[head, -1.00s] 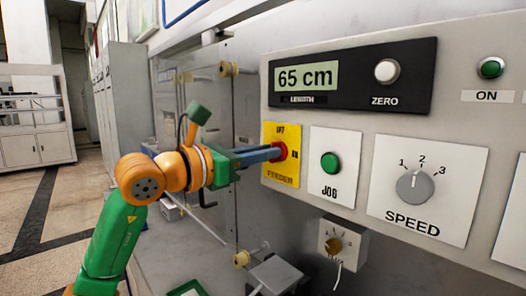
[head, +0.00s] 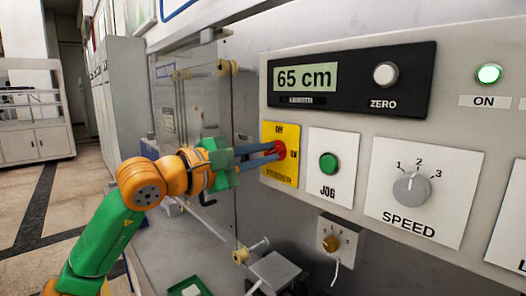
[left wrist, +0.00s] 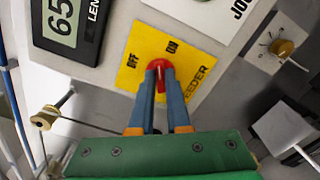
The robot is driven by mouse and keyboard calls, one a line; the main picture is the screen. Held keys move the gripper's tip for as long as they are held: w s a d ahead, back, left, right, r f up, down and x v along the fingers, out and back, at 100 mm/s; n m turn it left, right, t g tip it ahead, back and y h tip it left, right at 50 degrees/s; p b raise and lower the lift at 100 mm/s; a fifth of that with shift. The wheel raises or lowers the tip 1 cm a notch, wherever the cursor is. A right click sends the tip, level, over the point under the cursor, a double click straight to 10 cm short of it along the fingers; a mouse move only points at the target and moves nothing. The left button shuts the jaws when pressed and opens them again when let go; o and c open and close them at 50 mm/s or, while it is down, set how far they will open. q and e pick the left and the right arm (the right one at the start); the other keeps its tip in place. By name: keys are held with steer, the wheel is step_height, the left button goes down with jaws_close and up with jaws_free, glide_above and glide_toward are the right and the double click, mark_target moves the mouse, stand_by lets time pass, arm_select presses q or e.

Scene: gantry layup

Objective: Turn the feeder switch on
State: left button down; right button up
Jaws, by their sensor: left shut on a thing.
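The feeder switch is a red knob (head: 282,149) on a yellow plate (head: 291,174) marked OFF, ON and FEEDER, on the grey control panel. My left gripper (head: 274,150) reaches it from the left, its two blue-grey fingers shut on the knob. In the left wrist view the red knob (left wrist: 159,65) sits between the fingertips of the gripper (left wrist: 161,84), on the yellow plate (left wrist: 140,68). The fingers partly hide the knob, so its exact pointing is hard to read. The green ON lamp (head: 489,74) is brightly lit. My right gripper is not in view.
Right of the switch are the JOG button (head: 329,163) and the SPEED dial (head: 411,188). Above is the display (head: 305,78) reading 65 cm, with the ZERO button (head: 386,74). A small box with a brass knob (head: 331,243) hangs below. Rollers stand to the left.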

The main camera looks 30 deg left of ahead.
arm_select(q)
steer(key=m, duration=0.5)
steer(key=shift+m, duration=0.3)
stand_by(0.4)
steer(key=c, duration=0.9)
jaws_free()
steer(key=shift+w+f, duration=0.1)
steer(key=b+v, duration=0.3)
steer(key=v, duration=0.4)
